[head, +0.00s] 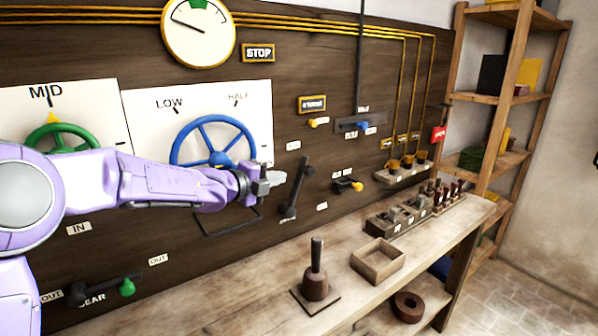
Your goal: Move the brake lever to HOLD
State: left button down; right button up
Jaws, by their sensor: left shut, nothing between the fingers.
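My left gripper (274,178) is shut and empty in front of the panel, at the right edge of the blue wheel. Just to its right, a dark lever (297,187) stands on the panel, tilted with its upper end to the right. A small gap seems to lie between gripper and lever. Small white labels (293,145) sit around it, too small to read, so I cannot tell for certain that it is the brake lever or which label says HOLD. My right gripper is out of view.
My left arm crosses before the blue wheel (213,148) and green wheel (75,138). A gear lever with green knob (127,287) is lower left. A yellow-knobbed lever (348,185) is farther right. The bench (240,306) below holds a wooden box (378,262) and plunger-like tool (316,280).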

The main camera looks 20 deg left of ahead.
aim_at(306, 172)
pick_arm(q)
jog(key=p+x, duration=0.3)
jog(key=x, duration=0.5)
jog(key=shift+r, duration=0.15)
jog(key=shift+w+d+f, duration=0.2)
jog(key=shift+w, duration=0.25)
